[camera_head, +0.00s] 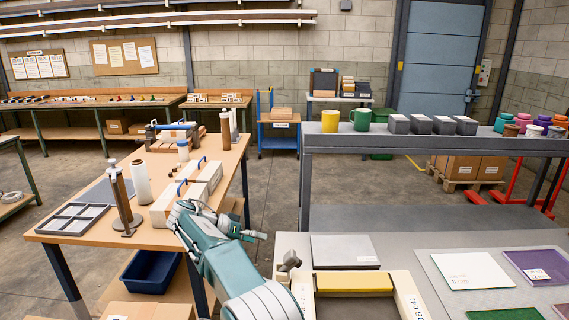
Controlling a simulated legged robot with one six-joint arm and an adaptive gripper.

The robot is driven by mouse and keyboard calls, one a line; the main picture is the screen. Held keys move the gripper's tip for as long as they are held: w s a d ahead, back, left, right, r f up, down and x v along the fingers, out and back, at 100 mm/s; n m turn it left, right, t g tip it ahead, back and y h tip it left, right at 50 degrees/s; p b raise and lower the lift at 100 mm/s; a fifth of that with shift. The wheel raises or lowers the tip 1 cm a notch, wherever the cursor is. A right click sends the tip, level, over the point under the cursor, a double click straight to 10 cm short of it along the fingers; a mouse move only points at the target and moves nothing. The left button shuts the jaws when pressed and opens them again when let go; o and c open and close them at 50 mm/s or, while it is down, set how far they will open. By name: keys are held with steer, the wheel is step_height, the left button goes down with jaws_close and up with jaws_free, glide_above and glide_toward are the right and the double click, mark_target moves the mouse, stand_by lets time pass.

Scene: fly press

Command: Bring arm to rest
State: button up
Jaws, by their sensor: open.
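My arm, teal and white, rises from the bottom middle and folds at an elbow near the wooden bench on the left. My gripper (258,236) is at the end of the folded arm, pointing right, above the gap between the wooden bench (130,239) and the grey front table (292,243). It is small in view, its jaws are open, and nothing shows between them. My own arm hides part of the bench's right edge.
Floor between benches is clear.

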steer(key=s+d+r+n+g+y, duration=0.1)
steer(key=s+d+r+n+y, duration=0.15)
steer(key=s+d+r, duration=0.5)
steer(key=s+d+r+n+y, duration=0.2)
steer(key=s+d+r+y, duration=0.25)
steer(key=d, duration=0.65)
steer(key=s+d+f+t+y, duration=0.1)
steer(key=s+d+f+y, duration=0.1)
steer(key=s, duration=1)
steer(key=s+d+f+n+t+y, duration=0.1)
steer(key=s+d+f, duration=0.3)
steer(key=s, duration=0.9)
steer(key=shift+d+f+t+y, duration=0.35)
steer(key=shift+t+y, duration=0.15)
steer(key=shift+y, duration=0.3)
steer(key=shift+s+n, duration=0.1)
steer(key=shift+n, duration=0.15)
